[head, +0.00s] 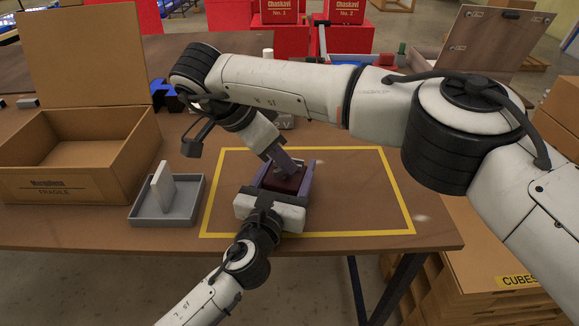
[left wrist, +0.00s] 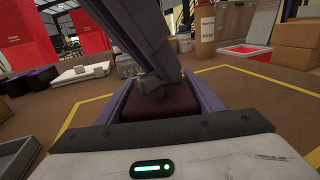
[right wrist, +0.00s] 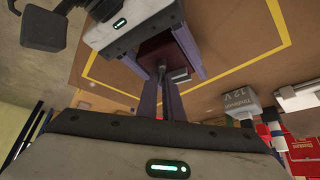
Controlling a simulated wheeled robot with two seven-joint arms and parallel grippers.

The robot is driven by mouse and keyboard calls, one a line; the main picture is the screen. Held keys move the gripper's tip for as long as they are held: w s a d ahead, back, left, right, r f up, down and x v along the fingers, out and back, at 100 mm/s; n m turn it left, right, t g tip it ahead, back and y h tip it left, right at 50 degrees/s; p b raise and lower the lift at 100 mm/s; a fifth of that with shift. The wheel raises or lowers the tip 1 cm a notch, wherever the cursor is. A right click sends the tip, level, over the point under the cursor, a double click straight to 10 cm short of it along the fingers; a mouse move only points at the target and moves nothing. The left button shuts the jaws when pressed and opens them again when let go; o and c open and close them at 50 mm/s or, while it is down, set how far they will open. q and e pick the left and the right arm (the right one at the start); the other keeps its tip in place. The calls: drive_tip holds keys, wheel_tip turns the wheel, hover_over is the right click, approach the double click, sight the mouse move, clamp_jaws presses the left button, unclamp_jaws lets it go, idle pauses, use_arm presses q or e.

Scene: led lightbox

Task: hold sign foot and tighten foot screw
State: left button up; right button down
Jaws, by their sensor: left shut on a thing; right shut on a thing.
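The sign foot is a dark maroon block (head: 284,180) inside the yellow outline on the table. My left gripper (head: 284,178) is shut around it from the front, one purple finger on each side. The block also shows between those fingers in the left wrist view (left wrist: 160,106) and in the right wrist view (right wrist: 152,50). My right gripper (head: 288,166) comes down from above with its fingers close together. They are shut on a small grey piece, the foot screw (left wrist: 152,84), at the top of the block. The fingers hide much of the screw.
An open cardboard box (head: 75,187) is farther left. A grey 12 V unit (right wrist: 239,103) lies behind. The outlined area (head: 350,190) right of the block is clear.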

drive_tip(key=c, duration=1.9)
unclamp_jaws()
wheel_tip(320, 180, up, 10)
drive_tip(key=shift+c, duration=0.2)
